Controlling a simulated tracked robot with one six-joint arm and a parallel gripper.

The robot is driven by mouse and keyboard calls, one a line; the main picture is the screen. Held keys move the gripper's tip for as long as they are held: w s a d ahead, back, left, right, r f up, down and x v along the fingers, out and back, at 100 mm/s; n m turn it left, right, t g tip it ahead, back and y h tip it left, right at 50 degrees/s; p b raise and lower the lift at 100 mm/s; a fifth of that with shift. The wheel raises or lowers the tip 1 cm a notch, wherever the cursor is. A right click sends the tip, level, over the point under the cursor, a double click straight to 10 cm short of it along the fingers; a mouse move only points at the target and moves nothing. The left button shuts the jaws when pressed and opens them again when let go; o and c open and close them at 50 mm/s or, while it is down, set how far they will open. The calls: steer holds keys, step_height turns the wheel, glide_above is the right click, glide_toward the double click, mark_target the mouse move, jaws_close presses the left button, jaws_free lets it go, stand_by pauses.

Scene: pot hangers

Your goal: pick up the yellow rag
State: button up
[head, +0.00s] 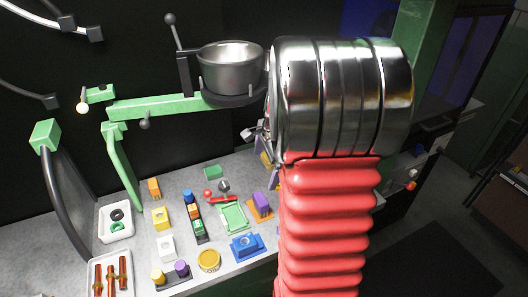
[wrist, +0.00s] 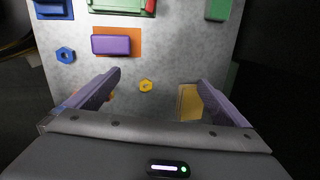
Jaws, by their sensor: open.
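A flat, ochre-yellow rectangular piece, which looks like the yellow rag (wrist: 188,103), lies on the grey worktop in the wrist view. It is just left of my right finger, which hides part of its right side; its lower end meets the gripper body. My gripper (wrist: 157,79) is open, its two purple fingers wide apart, and nothing is held between them. In the head view, my gripper is mostly hidden behind my arm. A small yellow patch shows beside it there, but I cannot tell whether it is the rag.
A yellow nut (wrist: 146,86) lies between the fingers, left of the rag. A blue nut (wrist: 65,55) and a purple block (wrist: 110,45) on an orange base are at left. A metal pot (head: 230,68) sits on a green hanger arm (head: 160,106) above the crowded worktop.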

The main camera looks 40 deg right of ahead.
mark_target(264, 158)
steer(key=w+d+m, duration=0.1)
steer(key=d+m, duration=0.3)
steer(key=m, duration=0.1)
steer(key=w+d+f+m+t, duration=0.1)
steer(key=w+d+m, duration=0.1)
steer(key=d+m, duration=0.2)
steer(key=w+d+f+m+h, duration=0.1)
steer(key=d+m, duration=0.3)
steer(key=m, duration=0.4)
steer(key=shift+w+f+t, duration=0.1)
steer(key=shift+w+t, duration=0.2)
steer(key=shift+w, duration=0.3)
steer(key=shift+a, duration=0.1)
steer(key=shift+x, duration=1.1)
steer(key=shift+f, duration=0.1)
steer(key=shift+x, duration=2.55)
